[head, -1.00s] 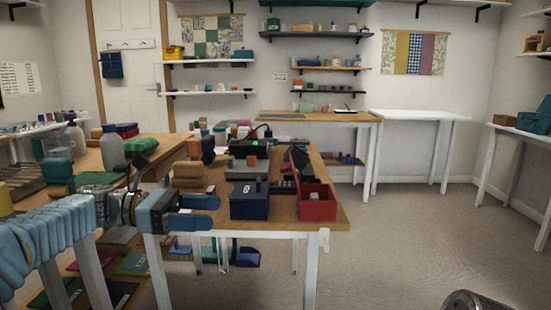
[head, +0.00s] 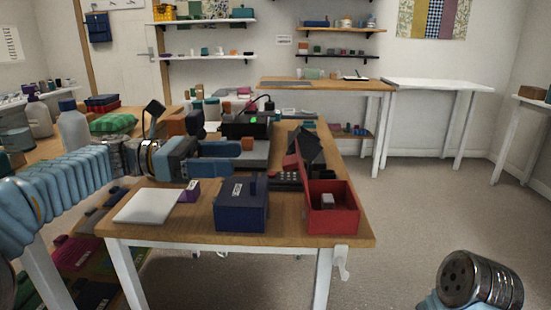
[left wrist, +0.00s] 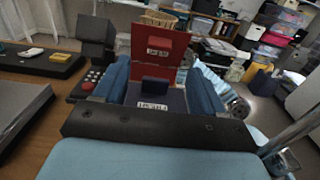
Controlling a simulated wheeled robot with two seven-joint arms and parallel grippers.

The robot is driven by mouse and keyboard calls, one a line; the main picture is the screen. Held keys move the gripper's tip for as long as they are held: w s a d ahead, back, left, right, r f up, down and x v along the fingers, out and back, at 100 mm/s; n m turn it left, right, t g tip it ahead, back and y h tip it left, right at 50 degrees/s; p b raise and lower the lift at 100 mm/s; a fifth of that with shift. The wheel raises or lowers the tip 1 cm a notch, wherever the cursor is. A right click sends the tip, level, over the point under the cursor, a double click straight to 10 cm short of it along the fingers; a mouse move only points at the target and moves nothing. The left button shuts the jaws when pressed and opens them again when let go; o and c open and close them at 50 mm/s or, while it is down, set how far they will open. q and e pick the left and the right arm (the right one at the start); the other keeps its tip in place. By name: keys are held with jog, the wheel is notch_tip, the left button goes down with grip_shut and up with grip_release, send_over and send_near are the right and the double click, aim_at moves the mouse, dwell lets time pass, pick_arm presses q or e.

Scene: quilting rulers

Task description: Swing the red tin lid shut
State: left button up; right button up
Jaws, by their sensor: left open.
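The red tin (head: 332,216) stands open near the table's front right corner, with a small pale-topped block (head: 327,200) inside. Its red lid (head: 293,160) stands raised at the tin's left side, tilted up. In the left wrist view the lid (left wrist: 178,66) shows its label and knob beyond the fingers. My left gripper (head: 246,153) is open and empty, left of the lid and above the table behind the dark blue tin (head: 240,212). In the left wrist view the blue tin (left wrist: 172,98) shows between the fingers. My right gripper is out of view.
A white slab (head: 146,206) and a purple box (head: 189,191) lie left of the blue tin. A dark angled block (head: 311,148) stands behind the lid, with a black device (head: 245,127) further back. Open floor (head: 430,205) lies right of the table.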

aim_at(292, 159)
pick_arm(q)
jog(key=d, duration=0.9)
jog(key=shift+d, duration=0.25)
jog(key=shift+s+r, duration=0.1)
grip_shut()
